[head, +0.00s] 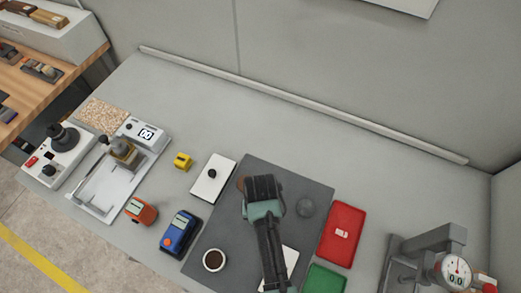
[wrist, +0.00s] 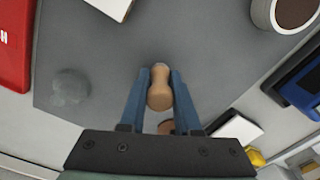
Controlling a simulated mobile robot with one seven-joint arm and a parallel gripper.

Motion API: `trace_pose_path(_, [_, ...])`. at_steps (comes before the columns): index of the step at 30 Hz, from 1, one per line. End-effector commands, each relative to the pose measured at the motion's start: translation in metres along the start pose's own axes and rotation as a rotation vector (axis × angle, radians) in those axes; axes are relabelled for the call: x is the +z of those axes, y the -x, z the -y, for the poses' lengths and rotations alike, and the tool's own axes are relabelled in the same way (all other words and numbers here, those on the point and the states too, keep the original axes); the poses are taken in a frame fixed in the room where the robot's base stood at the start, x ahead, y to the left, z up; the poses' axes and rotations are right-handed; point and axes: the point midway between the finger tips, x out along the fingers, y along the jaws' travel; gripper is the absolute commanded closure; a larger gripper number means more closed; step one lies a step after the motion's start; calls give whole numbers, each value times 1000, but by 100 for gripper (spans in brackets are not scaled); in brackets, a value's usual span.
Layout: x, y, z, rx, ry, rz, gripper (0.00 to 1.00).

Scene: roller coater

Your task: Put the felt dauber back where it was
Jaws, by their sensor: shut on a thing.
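My gripper (head: 262,192) is over the dark grey mat (head: 322,192); its fingertips are hidden in the head view. In the wrist view my gripper (wrist: 160,74) has its two blue fingers shut on the felt dauber (wrist: 160,92), a tan, waisted wooden piece seen end-on. Its felt end cannot be made out, and I cannot tell whether it touches the mat. A brown rounded thing (wrist: 166,127) shows partly behind it; a brown edge (head: 240,183) shows left of my gripper in the head view.
A red tray (head: 345,218) and green tray (head: 326,279) lie right, a dial gauge stand (head: 440,250) further right. A white plate (head: 207,190) and blue device (head: 180,232) stand left.

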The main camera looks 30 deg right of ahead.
Motion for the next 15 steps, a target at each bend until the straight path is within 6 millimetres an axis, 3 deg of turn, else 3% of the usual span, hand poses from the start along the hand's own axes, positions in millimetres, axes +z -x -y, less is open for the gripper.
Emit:
trace_pose_path(11, [0, -5, 0, 0, 0, -1, 100])
trace_pose_path(12, [0, -5, 0, 0, 0, -1, 65])
trace_pose_path(15, [0, -4, 0, 0, 0, -1, 47])
